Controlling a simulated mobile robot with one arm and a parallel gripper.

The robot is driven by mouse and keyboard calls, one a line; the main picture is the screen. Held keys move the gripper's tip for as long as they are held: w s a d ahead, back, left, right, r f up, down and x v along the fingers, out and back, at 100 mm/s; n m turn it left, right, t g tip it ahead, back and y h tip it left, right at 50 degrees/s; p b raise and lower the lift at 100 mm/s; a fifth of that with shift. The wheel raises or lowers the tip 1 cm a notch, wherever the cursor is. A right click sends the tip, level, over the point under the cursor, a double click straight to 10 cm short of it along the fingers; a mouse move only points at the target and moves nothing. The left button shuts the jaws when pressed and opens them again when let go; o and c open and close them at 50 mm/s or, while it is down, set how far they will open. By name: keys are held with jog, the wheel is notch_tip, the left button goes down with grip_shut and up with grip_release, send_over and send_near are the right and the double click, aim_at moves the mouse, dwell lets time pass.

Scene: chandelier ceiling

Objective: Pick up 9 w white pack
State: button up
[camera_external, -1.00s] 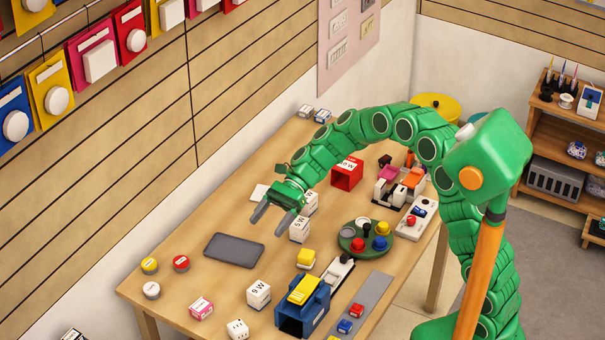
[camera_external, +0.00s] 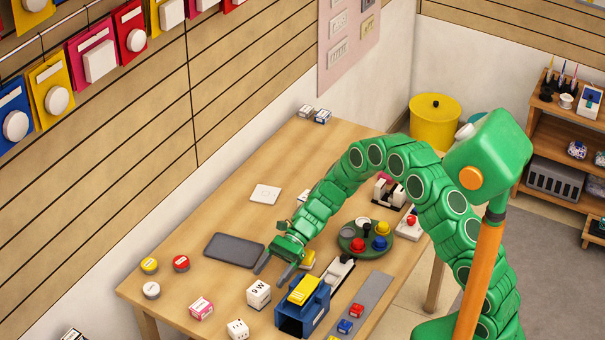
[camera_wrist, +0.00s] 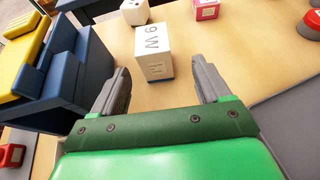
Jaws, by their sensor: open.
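The 9 W white pack (camera_external: 258,294) is a small white box with dark print standing on the table, left of a blue holder. In the wrist view the white pack (camera_wrist: 153,53) lies ahead of my jaws, nearer the left finger, its print on the top and a front face. My gripper (camera_external: 275,272) is open and empty, above and just behind the pack in the outside view. In the wrist view both grey fingers of my gripper (camera_wrist: 163,88) are spread, with bare table between them.
The blue holder with a yellow top (camera_external: 303,303) stands close right of the pack. A white dice-like block (camera_external: 238,329) and a pink box (camera_external: 201,308) are nearby. A dark grey pad (camera_external: 234,249) lies behind. A green round tray (camera_external: 366,238) holds coloured knobs.

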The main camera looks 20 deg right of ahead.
aim_at(253, 303)
jog(key=shift+s+x, duration=0.15)
jog(key=shift+x, duration=1.75)
jog(key=shift+s+x, duration=0.15)
jog(key=shift+x, duration=1.75)
jog(key=shift+d+r, duration=0.1)
jog(key=shift+d, duration=0.05)
jog(key=c, duration=1.1)
jog(key=shift+o, duration=0.2)
